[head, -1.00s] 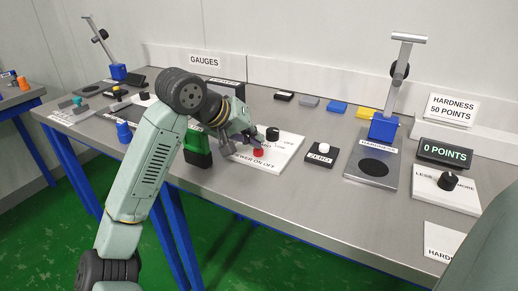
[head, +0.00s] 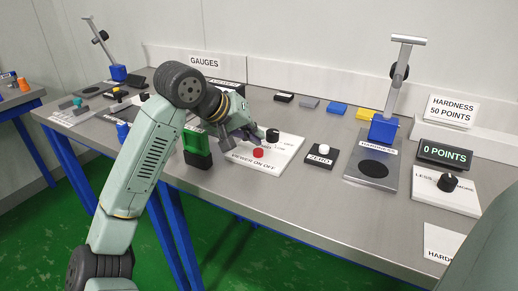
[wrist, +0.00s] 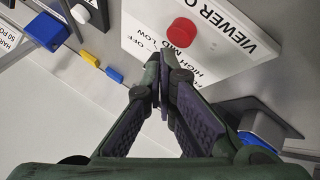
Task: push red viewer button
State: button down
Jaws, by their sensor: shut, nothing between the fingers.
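The red viewer button (head: 258,153) sits on a white panel (head: 267,166) labelled "VIEWER ON OFF" on the bench. In the wrist view the red button (wrist: 180,32) is a round cap, upper middle, on the white panel (wrist: 140,36). My gripper (head: 256,143) is shut and empty, just behind the button in the head view. In the wrist view its closed fingertips (wrist: 159,60) lie below the button in the picture, over the high/mid/low lettering. A gap shows between fingertips and button. The exact height above the panel is hard to tell.
A black knob (head: 272,135) stands on the panel close to my gripper. The black zero box (head: 320,155) with a white button and the hardness stand (head: 378,160) are to the right.

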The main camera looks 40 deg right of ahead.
jog(key=shift+r+p, duration=1.45)
jog(key=shift+r, duration=1.4)
jog(key=shift+r, duration=0.1)
